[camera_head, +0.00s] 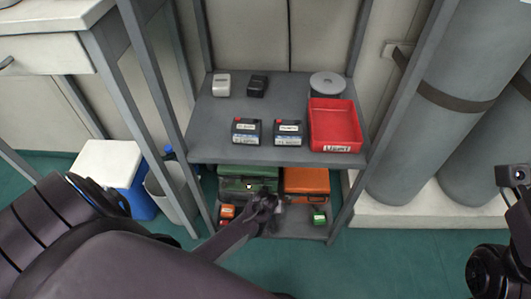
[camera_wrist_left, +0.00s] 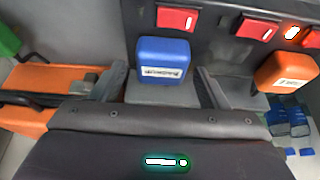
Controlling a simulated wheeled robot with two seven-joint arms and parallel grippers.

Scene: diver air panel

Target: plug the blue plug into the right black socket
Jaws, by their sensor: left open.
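The blue plug (camera_wrist_left: 163,61), a block with a white label, shows in the left wrist view between the two fingers of my left gripper (camera_wrist_left: 164,88). The fingers are open, one on each side of it; I cannot tell whether either touches it. In the head view my left gripper (camera_head: 270,206) is low at the front of the lower shelf, and I cannot make out the blue plug there. I cannot identify the right black socket in either view. No fingers of my right gripper show.
An orange plug (camera_wrist_left: 286,72) is right of the blue one, by a dark panel with red switches (camera_wrist_left: 177,19). The upper shelf (camera_head: 217,117) holds black boxes (camera_head: 246,131) and a red tray (camera_head: 334,124). Green (camera_head: 232,184) and orange cases (camera_head: 307,181) sit below. Shelf posts flank them.

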